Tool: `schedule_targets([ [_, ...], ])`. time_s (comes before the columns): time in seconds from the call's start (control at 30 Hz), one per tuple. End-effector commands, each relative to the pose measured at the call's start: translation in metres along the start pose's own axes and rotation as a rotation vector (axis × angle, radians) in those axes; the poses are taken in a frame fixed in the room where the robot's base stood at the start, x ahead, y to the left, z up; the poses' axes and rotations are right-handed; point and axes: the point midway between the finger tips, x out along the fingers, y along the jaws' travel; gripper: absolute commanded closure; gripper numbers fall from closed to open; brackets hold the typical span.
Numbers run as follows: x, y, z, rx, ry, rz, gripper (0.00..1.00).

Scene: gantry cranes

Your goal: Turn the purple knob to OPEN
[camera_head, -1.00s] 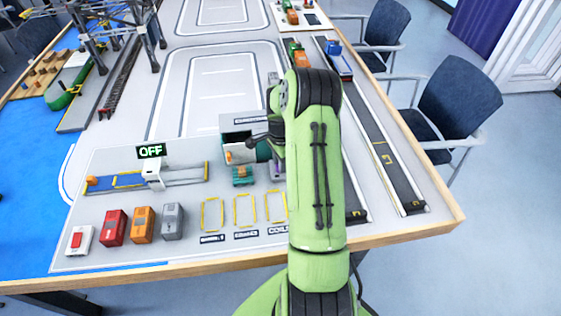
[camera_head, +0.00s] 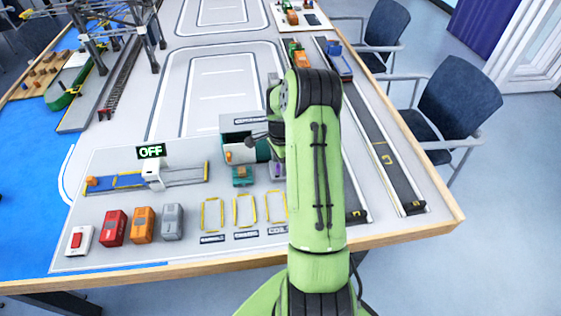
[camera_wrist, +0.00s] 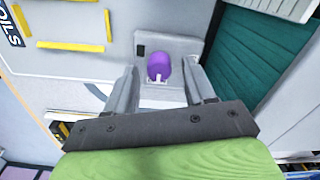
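The purple knob (camera_wrist: 158,67) sits on a light grey base plate (camera_wrist: 180,45) in the wrist view. A small pale piece shows at its lower edge. My gripper (camera_wrist: 163,80) is open, with one grey finger on each side of the knob in the picture. Gaps show between the knob and both fingers; I cannot tell how far above it they are. No OPEN marking is readable. In the head view a bit of purple (camera_head: 276,170) shows beside my green arm, which hides most of that spot.
A teal-and-white container (camera_head: 240,146) stands close to the knob; its ribbed teal side (camera_wrist: 265,55) fills the wrist view's right. Yellow outlined slots (camera_head: 244,210) lie in front, empty.

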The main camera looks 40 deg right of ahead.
Motion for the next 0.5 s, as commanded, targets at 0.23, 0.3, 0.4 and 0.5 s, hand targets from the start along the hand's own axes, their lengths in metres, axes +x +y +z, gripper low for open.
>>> schedule_targets([
  [0.23, -0.018, -0.001, 0.0, -0.001, 0.002, -0.003, 0.46],
  [0.3, -0.036, -0.001, 0.0, -0.001, 0.003, -0.005, 0.46],
  [0.4, -0.066, -0.001, 0.0, -0.001, 0.003, -0.005, 0.46],
  [0.5, -0.095, -0.001, 0.0, -0.001, 0.003, -0.005, 0.46],
])
